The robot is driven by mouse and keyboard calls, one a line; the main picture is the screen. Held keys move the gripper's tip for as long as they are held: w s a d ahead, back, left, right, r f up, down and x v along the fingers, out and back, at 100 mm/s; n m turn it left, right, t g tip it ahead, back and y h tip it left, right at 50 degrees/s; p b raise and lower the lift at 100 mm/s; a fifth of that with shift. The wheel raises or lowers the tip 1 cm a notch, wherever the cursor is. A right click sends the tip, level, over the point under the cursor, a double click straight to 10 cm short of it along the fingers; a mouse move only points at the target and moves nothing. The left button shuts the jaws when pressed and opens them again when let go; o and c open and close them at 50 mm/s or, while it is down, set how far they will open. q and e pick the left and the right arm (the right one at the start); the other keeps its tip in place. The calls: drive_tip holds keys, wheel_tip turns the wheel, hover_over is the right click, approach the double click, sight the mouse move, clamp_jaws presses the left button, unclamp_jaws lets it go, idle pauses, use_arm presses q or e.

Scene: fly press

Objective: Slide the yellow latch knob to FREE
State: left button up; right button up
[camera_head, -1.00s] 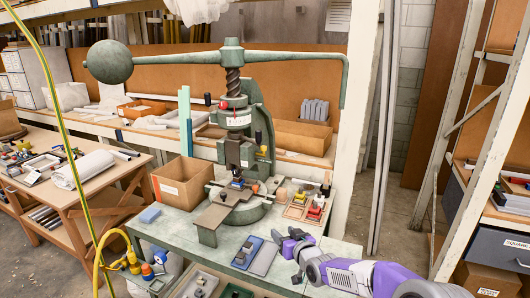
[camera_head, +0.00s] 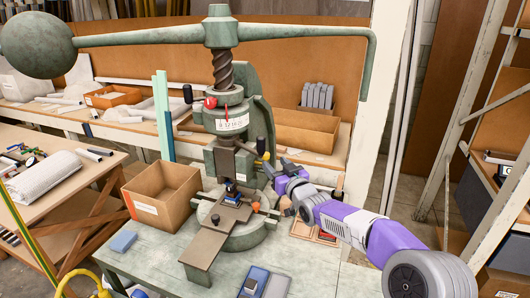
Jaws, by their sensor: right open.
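The green fly press (camera_head: 258,110) stands on the bench, with its screw, ram and long bar handle at the top. A small yellow knob (camera_head: 261,146) shows on the right side of the press, beside a dark upright part; I take it for the latch knob. FREE lettering is too small to read. My right gripper (camera_head: 271,172), purple and grey, is open just below and right of the yellow knob, close to the press body. Whether it touches the press cannot be told. Its fingertips are small and partly hidden. My left gripper is not in view.
An open cardboard box (camera_head: 163,196) stands left of the press. A blue block (camera_head: 123,241) lies on the bench top (camera_head: 150,255). A blue-and-grey case (camera_head: 262,282) lies at the front. The ball-ended handle (camera_head: 300,31) spans above.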

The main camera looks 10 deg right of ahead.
sight(267, 157)
drive_tip(key=shift+w+a+f, duration=0.1)
drive_tip(key=shift+w+a, duration=0.1)
drive_tip(key=shift+w, duration=0.8)
drive_tip(key=shift+w+a+r, duration=0.1)
drive_tip(key=shift+w+a, duration=0.15)
drive_tip(key=shift+w, duration=0.8)
drive_tip(key=shift+w+a+f, duration=0.1)
drive_tip(key=shift+w+a, duration=0.1)
drive_tip(key=shift+w, duration=0.8)
clamp_jaws()
